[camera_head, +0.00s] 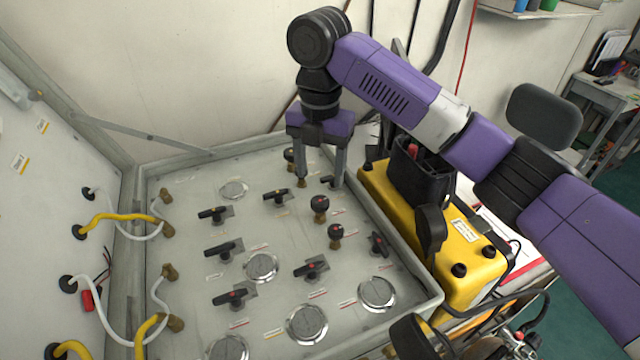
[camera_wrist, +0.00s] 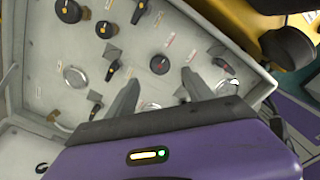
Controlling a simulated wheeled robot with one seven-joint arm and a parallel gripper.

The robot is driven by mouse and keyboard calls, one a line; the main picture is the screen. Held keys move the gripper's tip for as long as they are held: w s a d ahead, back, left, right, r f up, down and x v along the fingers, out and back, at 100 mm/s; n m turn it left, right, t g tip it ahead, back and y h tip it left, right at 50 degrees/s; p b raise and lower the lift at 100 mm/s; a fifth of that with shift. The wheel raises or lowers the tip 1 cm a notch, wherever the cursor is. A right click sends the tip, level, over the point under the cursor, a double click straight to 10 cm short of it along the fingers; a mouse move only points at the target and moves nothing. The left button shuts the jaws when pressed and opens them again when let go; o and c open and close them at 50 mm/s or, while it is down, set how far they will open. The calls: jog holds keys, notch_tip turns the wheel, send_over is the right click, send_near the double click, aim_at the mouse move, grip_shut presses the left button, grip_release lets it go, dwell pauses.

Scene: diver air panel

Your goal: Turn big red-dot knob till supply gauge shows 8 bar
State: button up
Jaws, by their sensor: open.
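In the wrist view a round black knob with a red dot (camera_wrist: 160,64) lies beyond the gap between the fingers, not between them. The head view shows two black knobs on brass stems, a nearer one (camera_head: 335,232) and a farther one (camera_head: 320,204); I cannot tell surely which has the red dot. My gripper (camera_head: 320,182) is open and empty, fingers down over the panel's far right part, behind these knobs. It also shows in the wrist view (camera_wrist: 161,88). Round gauges (camera_head: 262,267), (camera_head: 307,324) and (camera_head: 377,293) sit in the panel; their readings and labels are too small to read.
The grey panel (camera_head: 190,270) also carries several black lever valves (camera_head: 222,250). Two yellow-dot knobs (camera_wrist: 68,10) (camera_wrist: 105,28) are near the red-dot one. A yellow case (camera_head: 465,265) stands against the panel's right edge. Hoses (camera_head: 115,217) run along the left.

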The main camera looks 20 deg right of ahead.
aim_at(320, 201)
jog(key=shift+f+p, duration=0.9)
jog(key=shift+f, duration=2.95)
grip_shut()
